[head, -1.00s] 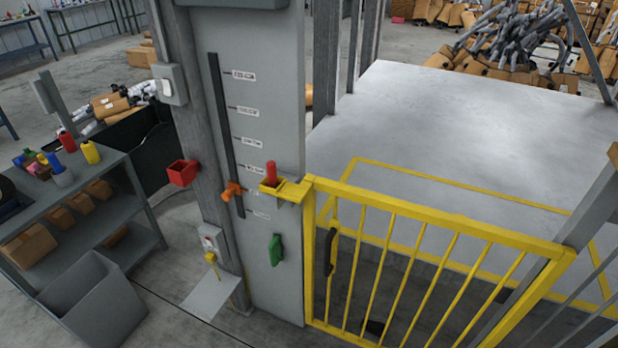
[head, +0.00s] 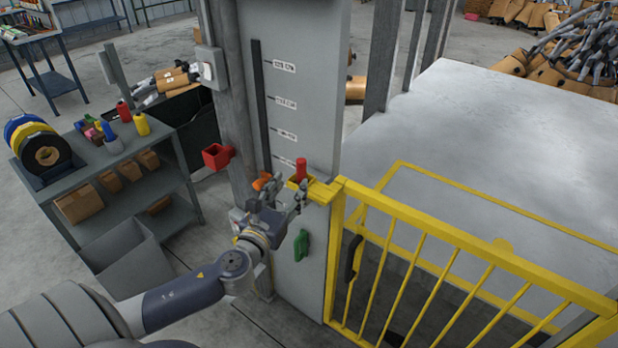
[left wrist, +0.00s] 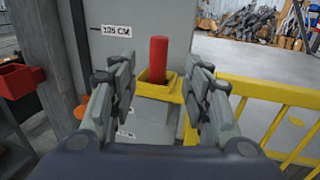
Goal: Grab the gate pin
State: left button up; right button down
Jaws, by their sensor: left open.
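The gate pin is a red cylinder (head: 301,169) standing upright in a yellow bracket (head: 322,192) at the top corner of the yellow gate (head: 455,240). In the left wrist view the red pin (left wrist: 158,60) stands in the yellow socket (left wrist: 150,90), centred between the fingers and beyond their tips. My left gripper (head: 283,192) is open and empty just in front of the bracket; its two fingers also show in the left wrist view (left wrist: 160,82). The pin's lower end is hidden in the socket. My right gripper is not in view.
A grey post panel with height labels (head: 300,120) stands behind the pin. An orange knob (head: 262,181) and a red box (head: 217,156) are to its left, a green handle (head: 301,245) below. A shelf (head: 125,165) stands left; a grey platform (head: 500,140) lies right.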

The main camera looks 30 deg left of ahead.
aim_at(299, 172)
pick_arm(q)
jog(key=w, duration=0.3)
jog(key=shift+w+a, duration=0.15)
jog(key=shift+a, duration=0.2)
jog(key=shift+w+p, duration=0.4)
jog(key=w, duration=0.2)
jog(key=w+a+p, duration=0.1)
jog(key=w, duration=0.1)
jog(key=shift+w+f, duration=0.2)
jog(key=shift+s, duration=0.1)
jog(key=shift+c, duration=1.3)
grip_shut()
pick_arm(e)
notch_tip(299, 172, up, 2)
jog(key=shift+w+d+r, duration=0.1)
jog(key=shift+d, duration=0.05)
